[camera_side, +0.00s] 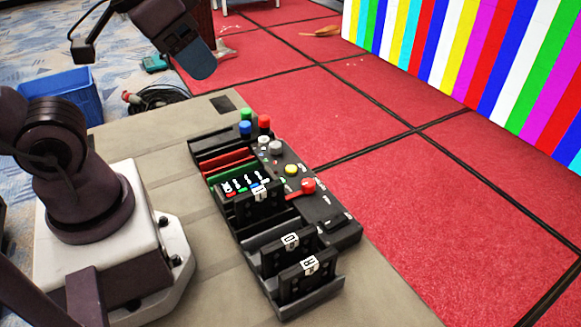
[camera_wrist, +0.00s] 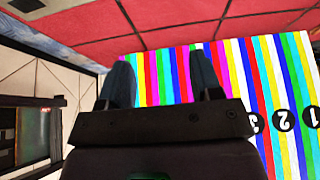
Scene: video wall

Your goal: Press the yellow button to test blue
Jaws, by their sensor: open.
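The yellow button (camera_side: 291,169) sits on the black control box (camera_side: 318,203) on the table in the side view, between grey buttons and a red knob. The video wall (camera_side: 480,50) shows vertical stripes of many colours, blue among them. It also fills much of the wrist view (camera_wrist: 180,65). My gripper (camera_side: 199,70) is raised at the top left of the side view, well apart from the yellow button. In the wrist view my gripper (camera_wrist: 160,78) has its two fingers spread with nothing between them. The yellow button is not visible in the wrist view.
A red knob (camera_side: 308,185), grey buttons (camera_side: 275,147) and blue (camera_side: 245,128), green and red caps stand close to the yellow button. Upright black blocks marked with letters (camera_side: 305,277) stand in the near tray. A blue crate (camera_side: 68,97) is on the floor at left.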

